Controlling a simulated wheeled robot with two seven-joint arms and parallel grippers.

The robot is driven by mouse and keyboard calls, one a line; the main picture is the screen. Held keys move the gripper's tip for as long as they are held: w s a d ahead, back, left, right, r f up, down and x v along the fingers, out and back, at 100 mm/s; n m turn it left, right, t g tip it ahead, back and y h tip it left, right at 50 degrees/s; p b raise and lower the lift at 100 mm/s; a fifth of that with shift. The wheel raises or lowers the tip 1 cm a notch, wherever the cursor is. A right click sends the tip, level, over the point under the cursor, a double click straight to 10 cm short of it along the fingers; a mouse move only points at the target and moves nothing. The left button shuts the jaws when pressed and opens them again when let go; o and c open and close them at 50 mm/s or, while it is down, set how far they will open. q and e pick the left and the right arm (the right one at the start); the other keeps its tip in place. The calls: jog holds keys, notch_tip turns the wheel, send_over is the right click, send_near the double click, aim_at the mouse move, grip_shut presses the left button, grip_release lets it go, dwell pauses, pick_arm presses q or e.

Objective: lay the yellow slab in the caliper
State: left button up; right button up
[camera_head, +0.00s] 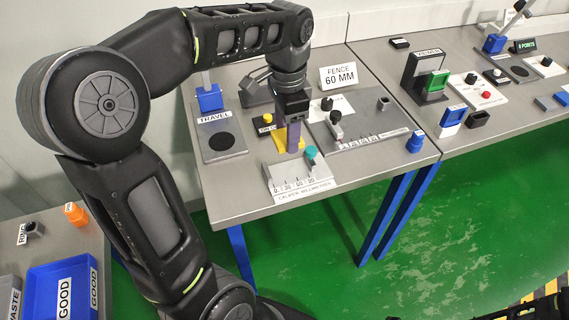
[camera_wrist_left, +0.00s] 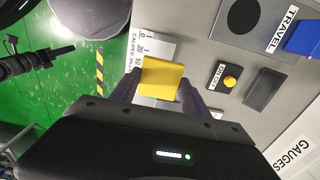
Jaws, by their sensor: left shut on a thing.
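The yellow slab (camera_head: 279,144) is between the fingers of my left gripper (camera_head: 294,148), which is shut on it. In the left wrist view the slab (camera_wrist_left: 160,79) shows its broad face between the two dark fingers. The caliper (camera_head: 298,181), a light block with a millimetre scale and a teal knob (camera_head: 311,152), is at the front edge of the bench. The slab is at the caliper's back side in the head view. I cannot tell whether it touches the caliper. In the wrist view the caliper (camera_wrist_left: 147,50) is partly hidden behind the slab. My right gripper is not seen.
A travel plate (camera_head: 220,141) with a dark disc lies left of the caliper. A small yellow button (camera_head: 267,118) sits behind the slab. A grey fence fixture (camera_head: 371,140) stands close on the right. The bench front edge drops to green floor.

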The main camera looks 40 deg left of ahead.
pick_arm(q)
send_over(287, 170)
jog(key=shift+f, duration=3.15)
jog(key=shift+f, duration=0.1)
jog(key=shift+f, duration=1.75)
jog(key=shift+f, duration=0.2)
jog(key=o, duration=1.5)
jog(key=shift+r, duration=0.1)
notch_tip(287, 170, up, 12)
jog(key=shift+r, duration=0.15)
